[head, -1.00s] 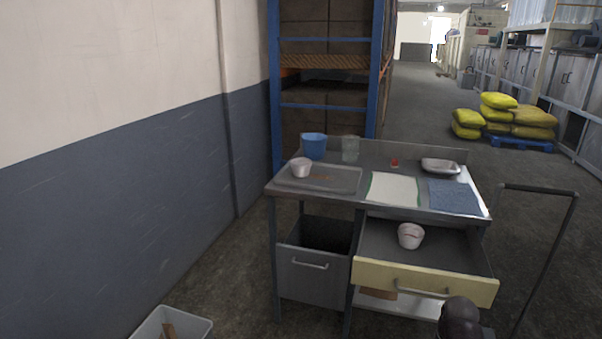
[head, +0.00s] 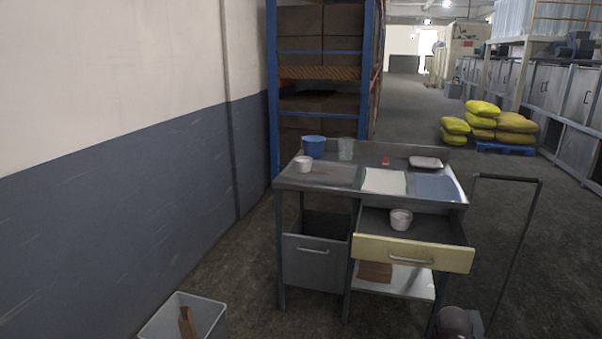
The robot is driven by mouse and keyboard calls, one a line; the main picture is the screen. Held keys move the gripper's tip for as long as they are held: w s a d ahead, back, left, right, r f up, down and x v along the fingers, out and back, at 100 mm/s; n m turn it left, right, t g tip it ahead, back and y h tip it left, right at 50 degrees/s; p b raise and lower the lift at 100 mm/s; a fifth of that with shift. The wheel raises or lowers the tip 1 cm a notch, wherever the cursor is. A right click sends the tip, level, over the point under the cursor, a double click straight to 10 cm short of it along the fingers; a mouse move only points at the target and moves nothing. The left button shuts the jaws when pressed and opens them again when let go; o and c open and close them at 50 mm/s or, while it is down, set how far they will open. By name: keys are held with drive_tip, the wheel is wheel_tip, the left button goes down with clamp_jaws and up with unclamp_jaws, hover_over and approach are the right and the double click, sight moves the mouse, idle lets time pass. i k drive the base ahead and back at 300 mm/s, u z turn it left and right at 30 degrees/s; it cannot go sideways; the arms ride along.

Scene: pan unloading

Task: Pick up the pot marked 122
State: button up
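Two small pale pots are in view. One pot (head: 303,164) stands at the left of the metal table (head: 330,194), on or beside a flat tray (head: 335,175). The other pot (head: 401,220) stands inside the open drawer (head: 450,232) under the tabletop. Both are too small for any number to be read, so I cannot tell which is 122. My gripper is not in view. A dark rounded shape at the bottom right edge may be part of my arm.
The table also holds a blue bucket (head: 313,147), a clear container (head: 346,149), a red item (head: 386,160), a metal dish (head: 425,163), a white cloth (head: 385,181) and a blue cloth (head: 436,187). A grey bin (head: 185,318) stands lower left; a tall handle (head: 518,230) rises at right.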

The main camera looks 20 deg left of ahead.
sight(304, 164)
drive_tip(key=k, duration=0.55)
drive_tip(key=u, duration=0.4)
drive_tip(key=i, duration=0.65)
drive_tip(key=u, duration=0.75)
drive_tip(key=i, duration=1.8)
drive_tip(key=z, duration=0.75)
drive_tip(key=i, duration=0.6)
drive_tip(key=z, duration=0.3)
